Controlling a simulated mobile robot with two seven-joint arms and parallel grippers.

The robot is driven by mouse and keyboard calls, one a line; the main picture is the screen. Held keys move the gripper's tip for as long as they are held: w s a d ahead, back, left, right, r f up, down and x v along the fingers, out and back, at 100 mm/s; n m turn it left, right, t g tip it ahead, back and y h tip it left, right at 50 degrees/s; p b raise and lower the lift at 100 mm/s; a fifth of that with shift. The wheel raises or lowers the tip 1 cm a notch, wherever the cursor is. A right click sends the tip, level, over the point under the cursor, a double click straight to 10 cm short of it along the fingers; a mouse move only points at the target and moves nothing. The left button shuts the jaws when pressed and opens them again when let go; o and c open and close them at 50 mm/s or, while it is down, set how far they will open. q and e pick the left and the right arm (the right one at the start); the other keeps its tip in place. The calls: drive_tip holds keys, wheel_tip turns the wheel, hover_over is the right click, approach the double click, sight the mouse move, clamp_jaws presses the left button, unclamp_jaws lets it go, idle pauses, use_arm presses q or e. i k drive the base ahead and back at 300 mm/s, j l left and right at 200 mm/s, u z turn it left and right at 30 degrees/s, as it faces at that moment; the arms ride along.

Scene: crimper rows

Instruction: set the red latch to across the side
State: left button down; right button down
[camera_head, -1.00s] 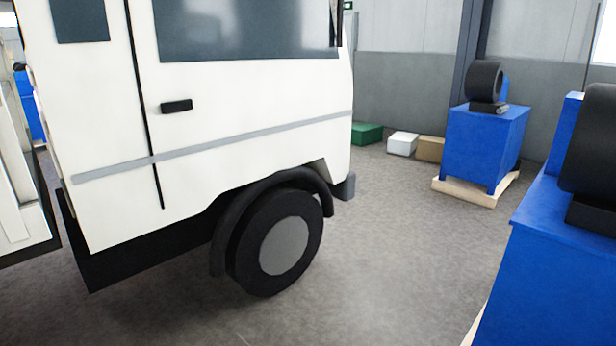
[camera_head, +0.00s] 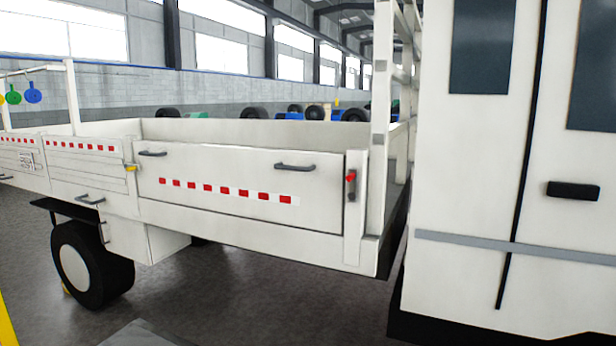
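The red latch (camera_head: 350,178) is on the white corner post (camera_head: 355,207) at the right end of the truck bed's side panel (camera_head: 238,180). It is small in view, with a red part at the top and a dark grey part hanging below it. The dark part looks upright, along the post. A yellow latch (camera_head: 131,168) is at the panel's left end. Neither of my grippers is in the picture.
The white cab (camera_head: 470,180) with a black door handle (camera_head: 573,190) fills the right side. A rear wheel (camera_head: 88,262) is at lower left. Open grey floor (camera_head: 250,300) lies in front of the bed. Coloured discs (camera_head: 32,92) hang at far left.

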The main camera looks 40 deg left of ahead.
sight(352, 178)
drive_tip(key=i+j+u, duration=0.15)
drive_tip(key=i+u, duration=0.25)
drive_tip(key=i+j+u, duration=0.1)
drive_tip(key=u, duration=0.3)
drive_tip(key=i+l+u, duration=0.1)
drive_tip(key=i+u, duration=0.35)
drive_tip(key=z, duration=1.05)
